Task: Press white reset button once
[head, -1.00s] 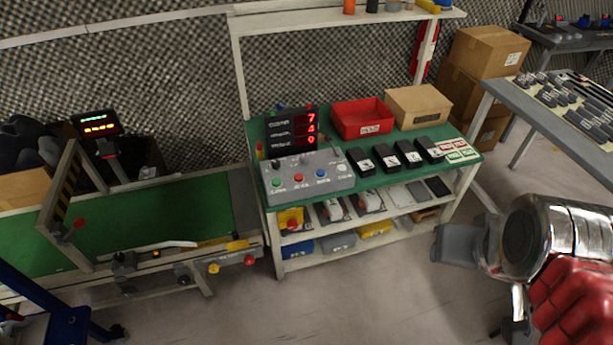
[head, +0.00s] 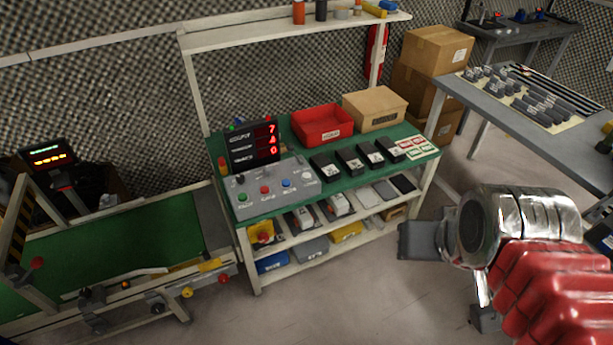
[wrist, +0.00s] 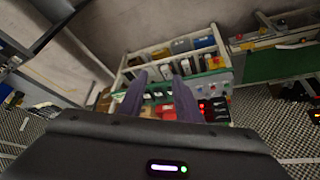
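The grey control box (head: 268,188) sits on the green-topped bench (head: 222,147) at its left front. It carries a green, a red and a blue button in a row. The white button (head: 307,175) is at the box's right end. A black display (head: 255,146) with red digits stands behind the box. My gripper's two dark fingers (wrist: 160,90) are apart and empty in the wrist view, pointing towards the bench, which appears upside down there. In the head view my arm is at the right, well short of the box, and the fingers cannot be made out.
A red bin (head: 323,124), a cardboard box (head: 375,109) and several black cases stand on the bench. A conveyor (head: 110,243) is at the left and a grey table (head: 540,115) at the right. The floor (head: 335,292) before the bench is clear.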

